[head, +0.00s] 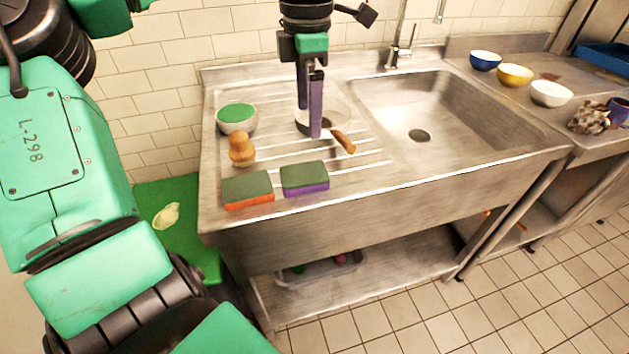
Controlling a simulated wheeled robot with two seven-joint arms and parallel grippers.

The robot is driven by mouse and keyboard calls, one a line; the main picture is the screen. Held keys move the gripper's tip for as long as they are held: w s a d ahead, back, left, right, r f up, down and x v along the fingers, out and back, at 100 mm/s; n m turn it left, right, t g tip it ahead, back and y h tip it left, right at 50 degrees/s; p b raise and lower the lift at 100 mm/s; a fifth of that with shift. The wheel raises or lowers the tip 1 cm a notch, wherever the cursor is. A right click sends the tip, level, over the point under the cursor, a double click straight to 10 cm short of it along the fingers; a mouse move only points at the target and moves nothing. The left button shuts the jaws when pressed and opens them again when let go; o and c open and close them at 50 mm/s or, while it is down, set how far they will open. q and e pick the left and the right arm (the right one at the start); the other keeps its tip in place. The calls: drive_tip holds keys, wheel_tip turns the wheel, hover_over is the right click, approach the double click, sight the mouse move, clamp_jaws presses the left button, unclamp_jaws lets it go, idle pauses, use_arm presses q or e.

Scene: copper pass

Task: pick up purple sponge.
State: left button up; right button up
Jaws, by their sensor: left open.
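The purple sponge (305,179), with a dark green top and a purple lower side, lies on the sink's ribbed drainboard near the front edge. My left gripper (310,120) points down above the drainboard, behind the sponge in the picture and apart from it. Its two fingers are apart with nothing between them. The fingers partly cover a round pan. My right gripper is not in view.
An orange sponge (248,190) lies just left of the purple one. A wooden brush (241,151) and a bowl with green inside (237,120) stand behind it. The pan's wooden handle (343,142) points forward. The sink basin (440,115) is empty. Several bowls stand at the right.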

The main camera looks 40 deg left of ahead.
use_arm(q)
hover_over(307, 172)
wheel_tip(307, 172, down, 6)
drive_tip(key=shift+a+f, duration=0.15)
drive_tip(key=shift+f, duration=0.1)
wheel_tip(307, 172, down, 7)
drive_tip(key=shift+s+r+p, duration=0.15)
drive_tip(key=shift+r+p, duration=0.05)
drive_tip(key=shift+p, duration=0.35)
drive_tip(key=shift+f, duration=0.45)
drive_tip(key=c, duration=1.2)
drive_tip(key=shift+o, duration=0.2)
wheel_tip(307, 172, up, 20)
drive_tip(key=shift+p, duration=0.35)
drive_tip(key=o, duration=0.7)
drive_tip(key=shift+r, duration=0.1)
drive_tip(key=c, duration=0.6)
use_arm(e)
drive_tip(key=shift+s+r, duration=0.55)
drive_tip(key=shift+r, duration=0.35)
